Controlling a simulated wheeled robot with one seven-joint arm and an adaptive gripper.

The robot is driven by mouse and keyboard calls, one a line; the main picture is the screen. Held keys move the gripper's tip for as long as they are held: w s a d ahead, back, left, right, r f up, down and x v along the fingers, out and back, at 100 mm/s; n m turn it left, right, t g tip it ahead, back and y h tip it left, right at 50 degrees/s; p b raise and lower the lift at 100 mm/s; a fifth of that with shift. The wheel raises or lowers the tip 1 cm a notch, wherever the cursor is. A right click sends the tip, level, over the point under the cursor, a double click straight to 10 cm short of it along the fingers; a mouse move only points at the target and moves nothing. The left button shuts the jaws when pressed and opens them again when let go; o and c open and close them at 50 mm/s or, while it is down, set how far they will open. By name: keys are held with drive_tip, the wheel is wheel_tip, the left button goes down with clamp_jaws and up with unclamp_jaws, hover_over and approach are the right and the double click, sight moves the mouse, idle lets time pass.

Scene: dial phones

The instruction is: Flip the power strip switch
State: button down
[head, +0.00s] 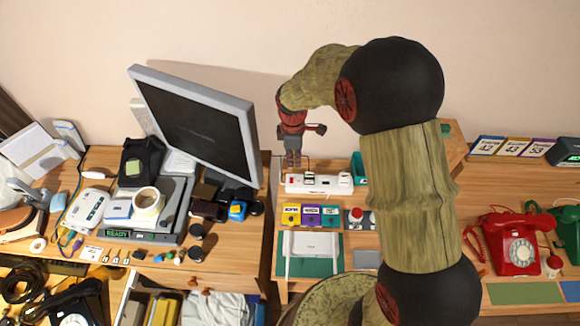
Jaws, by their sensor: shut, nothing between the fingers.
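The white power strip (320,184) lies on the middle desk near the wall, with dark and red details on its top. My gripper (293,163) points down just above the left part of the strip. Its fingers are together with nothing held. I cannot tell whether the fingertips touch the strip. The switch is too small to make out clearly, and the gripper may partly hide it.
A monitor (195,120) stands left of my gripper. Yellow, purple and teal boxes (311,215) sit in front of the strip, with a red-topped button (355,215) beside them. A red dial phone (517,245) is at the right. A teal container (358,168) stands right of the strip.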

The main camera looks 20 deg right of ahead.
sight(291, 178)
drive_tip(key=w, duration=0.1)
drive_tip(key=w+f+t+p, duration=0.1)
drive_tip(key=shift+w+a+f, duration=0.1)
drive_tip(key=shift+w, duration=0.2)
drive_tip(key=f, duration=0.4)
drive_tip(key=w+f+b, duration=0.1)
drive_tip(key=f, duration=0.8)
drive_tip(key=shift+w+d+f+b, duration=0.3)
drive_tip(key=shift+w+f+b, duration=0.05)
drive_tip(key=shift+w+f, duration=0.05)
drive_tip(key=shift+w+p, duration=0.1)
drive_tip(key=shift+p, duration=0.2)
